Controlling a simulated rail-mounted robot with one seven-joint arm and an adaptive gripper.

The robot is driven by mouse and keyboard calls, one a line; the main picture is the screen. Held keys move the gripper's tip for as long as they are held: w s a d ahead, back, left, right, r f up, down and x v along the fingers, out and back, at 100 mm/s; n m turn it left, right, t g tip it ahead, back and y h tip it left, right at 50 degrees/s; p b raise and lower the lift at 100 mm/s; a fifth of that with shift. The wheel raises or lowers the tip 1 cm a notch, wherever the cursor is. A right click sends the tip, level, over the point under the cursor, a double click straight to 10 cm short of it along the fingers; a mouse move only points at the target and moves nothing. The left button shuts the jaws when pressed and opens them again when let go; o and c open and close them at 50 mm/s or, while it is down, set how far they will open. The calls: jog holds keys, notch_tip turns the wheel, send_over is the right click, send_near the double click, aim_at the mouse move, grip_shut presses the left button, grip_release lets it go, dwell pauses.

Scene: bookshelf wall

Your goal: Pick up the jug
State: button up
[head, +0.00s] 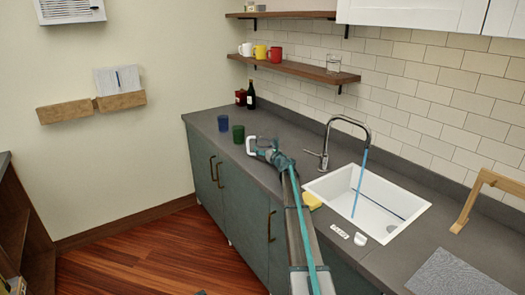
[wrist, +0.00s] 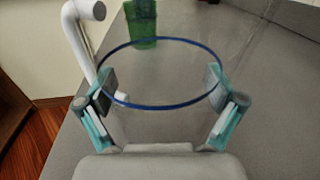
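The jug is see-through, with a thin blue rim (wrist: 160,106) and a white handle (wrist: 82,40) on its left in the wrist view. In the head view its white handle (head: 251,146) shows on the grey counter, left of my gripper (head: 268,152); the clear body is hard to make out. In the wrist view my gripper (wrist: 162,92) has its fingers wide apart, one on each side of the jug, with the rim spanning between the pads. I cannot tell whether the pads press on the jug.
Two cups, one blue (head: 223,123) and one green (head: 238,134), stand just behind the jug. A dark bottle (head: 251,96) is near the wall. A sink (head: 368,200) with a tall faucet (head: 327,135) and a yellow sponge (head: 311,201) are to the right. A shelf (head: 300,69) hangs above.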

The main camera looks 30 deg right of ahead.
jog(key=c, duration=0.6)
jog(key=shift+c, duration=0.2)
jog(key=shift+r, duration=0.2)
